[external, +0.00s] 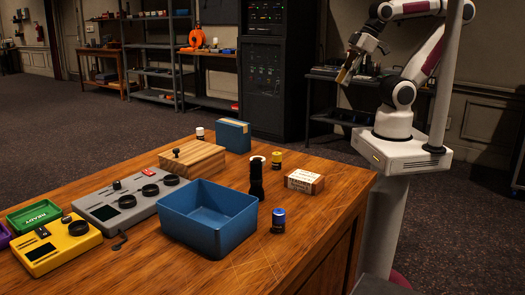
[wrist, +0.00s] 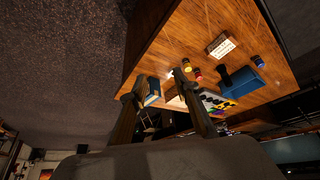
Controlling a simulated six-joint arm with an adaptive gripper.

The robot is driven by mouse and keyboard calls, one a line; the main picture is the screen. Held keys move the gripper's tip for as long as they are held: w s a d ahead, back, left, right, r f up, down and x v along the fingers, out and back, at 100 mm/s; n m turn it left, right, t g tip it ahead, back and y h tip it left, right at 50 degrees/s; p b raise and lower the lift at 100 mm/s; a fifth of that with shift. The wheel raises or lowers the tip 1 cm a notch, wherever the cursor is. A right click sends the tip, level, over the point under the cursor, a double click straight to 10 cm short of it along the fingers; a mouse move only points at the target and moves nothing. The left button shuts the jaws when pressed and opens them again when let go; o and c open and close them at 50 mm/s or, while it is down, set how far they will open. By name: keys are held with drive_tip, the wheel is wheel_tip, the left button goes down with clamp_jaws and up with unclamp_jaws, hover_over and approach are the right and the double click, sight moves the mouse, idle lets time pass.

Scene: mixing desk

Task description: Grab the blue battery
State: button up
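The blue battery (external: 279,220) stands upright on the wooden table, just right of the blue open bin (external: 208,215). In the wrist view a small bluish cylinder (wrist: 257,61) beside the bin (wrist: 241,82) appears to be this battery. My gripper (external: 345,74) is raised well beyond the far right edge of the table, far from the battery. In the wrist view my gripper (wrist: 154,86) has its two fingers apart, with nothing held between them.
The table's front right is clear.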

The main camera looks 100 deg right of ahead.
drive_tip(key=shift+w, duration=0.1)
drive_tip(key=w+a+f+n+t+y, duration=0.2)
drive_tip(key=w+a, duration=0.7)
drive_tip(key=w, duration=0.3)
drive_tip(key=w+a+f+n+t+y, duration=0.1)
drive_tip(key=w+a+f, duration=0.2)
drive_tip(key=w+a, duration=0.7)
drive_tip(key=n+t+y, duration=0.2)
drive_tip(key=n+y, duration=0.1)
drive_tip(key=y, duration=0.1)
approach(283, 210)
drive_tip(key=w, duration=0.1)
drive_tip(key=w+f, duration=0.1)
drive_tip(key=shift+w+f, duration=0.2)
drive_tip(key=shift+w, duration=0.15)
drive_tip(key=shift+s+a+f+n+t, duration=0.2)
drive_tip(key=shift+a+f+n+t, duration=0.1)
drive_tip(key=shift+a+f+t, duration=0.15)
drive_tip(key=shift+w, duration=0.1)
drive_tip(key=shift+x, duration=1.2)
drive_tip(key=shift+a, duration=0.15)
